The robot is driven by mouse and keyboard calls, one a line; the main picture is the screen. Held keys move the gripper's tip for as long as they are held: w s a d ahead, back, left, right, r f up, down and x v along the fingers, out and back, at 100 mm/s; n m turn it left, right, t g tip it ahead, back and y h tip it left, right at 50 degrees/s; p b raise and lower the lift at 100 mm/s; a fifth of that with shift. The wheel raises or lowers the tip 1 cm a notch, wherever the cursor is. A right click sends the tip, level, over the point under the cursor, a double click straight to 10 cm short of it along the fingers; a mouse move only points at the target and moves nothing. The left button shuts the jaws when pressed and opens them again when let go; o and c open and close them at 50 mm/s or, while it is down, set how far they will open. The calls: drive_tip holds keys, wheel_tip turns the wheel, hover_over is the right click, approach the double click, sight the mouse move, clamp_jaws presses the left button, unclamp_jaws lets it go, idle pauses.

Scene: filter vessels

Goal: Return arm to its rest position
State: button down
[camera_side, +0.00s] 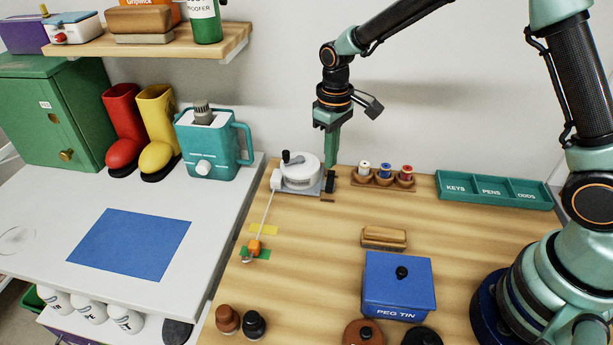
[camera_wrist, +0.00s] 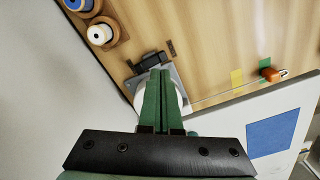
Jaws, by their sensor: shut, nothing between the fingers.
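My gripper (camera_side: 331,157) points down above the back of the wooden table, just right of the white round device (camera_side: 299,172) with a black knob. Its green fingers are together with nothing between them, as the wrist view (camera_wrist: 162,73) also shows. In the wrist view the fingers partly cover the white device (camera_wrist: 182,97) and its grey base. The arm reaches from the right side of the side view and is raised and stretched out to the left.
A thread-spool rack (camera_side: 383,182), a green tray (camera_side: 495,189), a brush (camera_side: 384,238) and a blue peg tin (camera_side: 398,285) stand on the table. A thin rod runs from the device to an orange piece (camera_side: 254,247). A teal jug (camera_side: 210,145) stands left.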

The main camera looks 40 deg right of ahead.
drive_tip(key=shift+r, duration=0.7)
drive_tip(key=shift+r, duration=0.1)
drive_tip(key=s+d+r+m+t, duration=0.1)
drive_tip(key=s+d+r+t, duration=0.1)
drive_tip(key=s+r, duration=0.5)
drive_tip(key=s+d+r+m+t, duration=0.2)
drive_tip(key=s+d+r+t, duration=0.1)
drive_tip(key=s+r, duration=0.5)
drive_tip(key=shift+s+d+t, duration=0.3)
drive_tip(key=shift+s+d, duration=0.15)
drive_tip(key=shift+d, duration=0.4)
drive_tip(key=shift+r, duration=0.1)
